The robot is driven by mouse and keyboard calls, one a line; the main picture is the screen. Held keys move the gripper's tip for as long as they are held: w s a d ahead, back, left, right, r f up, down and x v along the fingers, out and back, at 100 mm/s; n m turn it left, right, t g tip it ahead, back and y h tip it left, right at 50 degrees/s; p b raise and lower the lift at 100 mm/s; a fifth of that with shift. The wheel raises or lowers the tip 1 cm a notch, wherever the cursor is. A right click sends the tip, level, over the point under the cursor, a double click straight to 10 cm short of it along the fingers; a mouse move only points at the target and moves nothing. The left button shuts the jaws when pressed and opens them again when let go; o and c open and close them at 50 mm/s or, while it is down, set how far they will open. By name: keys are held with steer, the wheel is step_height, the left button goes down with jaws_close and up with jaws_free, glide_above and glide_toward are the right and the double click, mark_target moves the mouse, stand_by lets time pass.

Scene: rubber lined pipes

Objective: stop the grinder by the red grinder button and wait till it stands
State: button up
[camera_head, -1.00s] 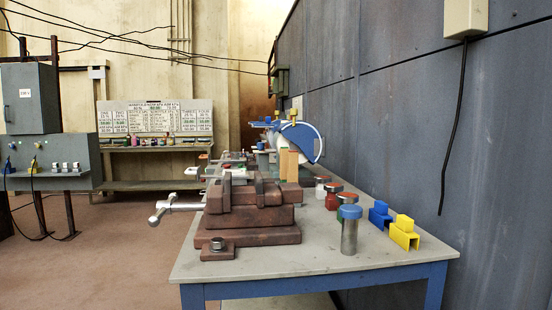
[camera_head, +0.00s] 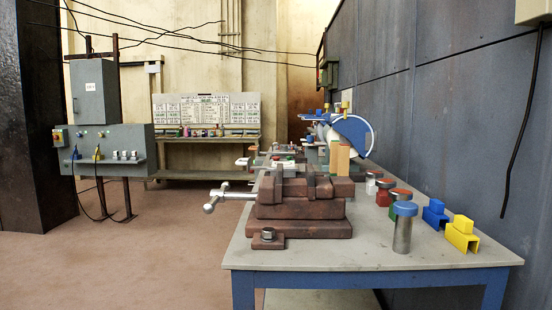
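A machine with a blue and white round guard (camera_head: 352,136) stands at the far end of the workbench; it may be the grinder, and I cannot tell whether anything on it turns. A small yellow box with a red spot (camera_head: 60,137), perhaps a button, is on the left side of the grey control cabinet (camera_head: 108,140) at the left. I cannot tell whether it is the red grinder button. Small yellow and blue parts near the round guard are too small to make out. My gripper is not in view.
The workbench (camera_head: 380,257) with blue legs fills the right front. It carries a rusty vise (camera_head: 300,205), capped cylinders (camera_head: 403,228), and blue (camera_head: 435,214) and yellow (camera_head: 462,236) blocks. A shelf (camera_head: 205,140) stands at the back. The floor (camera_head: 150,245) at left is clear.

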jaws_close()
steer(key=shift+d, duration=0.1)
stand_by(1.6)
